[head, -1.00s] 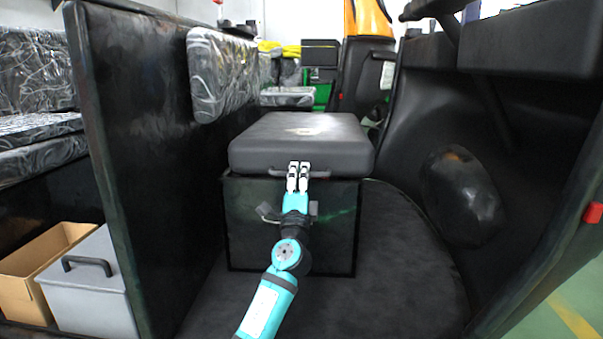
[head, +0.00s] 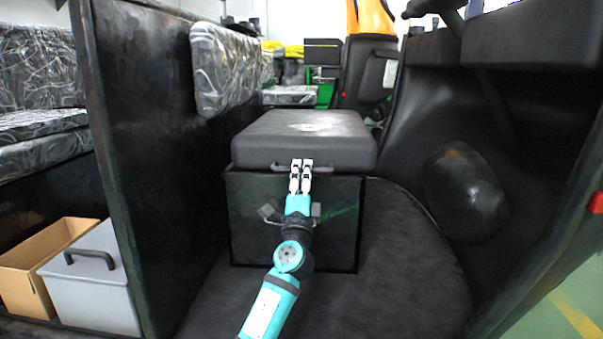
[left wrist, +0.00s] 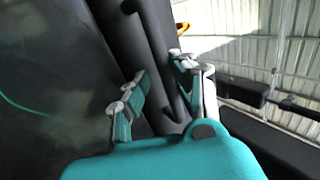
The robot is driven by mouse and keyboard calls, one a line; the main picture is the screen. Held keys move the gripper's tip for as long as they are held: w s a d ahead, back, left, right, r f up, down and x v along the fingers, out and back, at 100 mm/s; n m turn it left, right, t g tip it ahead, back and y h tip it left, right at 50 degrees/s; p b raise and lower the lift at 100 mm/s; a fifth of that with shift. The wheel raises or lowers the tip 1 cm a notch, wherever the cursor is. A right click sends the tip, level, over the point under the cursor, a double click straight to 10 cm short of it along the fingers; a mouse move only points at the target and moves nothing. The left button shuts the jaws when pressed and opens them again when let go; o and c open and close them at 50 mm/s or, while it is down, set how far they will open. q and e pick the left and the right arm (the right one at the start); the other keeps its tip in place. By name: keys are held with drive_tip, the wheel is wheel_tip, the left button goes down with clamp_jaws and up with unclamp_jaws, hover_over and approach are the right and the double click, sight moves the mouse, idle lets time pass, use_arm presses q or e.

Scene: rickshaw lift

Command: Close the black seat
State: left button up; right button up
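The black seat (head: 305,131) is a thick cushion lying about level on a dark box (head: 335,215) in the head view. I cannot tell whether a thin gap is left under it. A grey handle (head: 330,168) runs along its front edge. My left gripper (head: 301,163) is at the middle of this handle, fingers pointing at the seat. In the left wrist view the fingers (left wrist: 158,72) stand apart, and the dark handle bar (left wrist: 158,40) passes between them. The seat's dark front lies close beyond. My right gripper is not in view.
A dark partition (head: 150,150) stands left of the seat. A curved black wall with a rounded bulge (head: 465,190) is on the right. A grey lidded box (head: 92,285) and an open cardboard box (head: 40,260) sit at lower left. Dark floor (head: 400,270) around the seat is clear.

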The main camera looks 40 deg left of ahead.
use_arm(q)
drive_tip(key=shift+f, duration=0.1)
drive_tip(key=v, duration=0.7)
drive_tip(key=shift+s+d, duration=0.1)
idle(0.5)
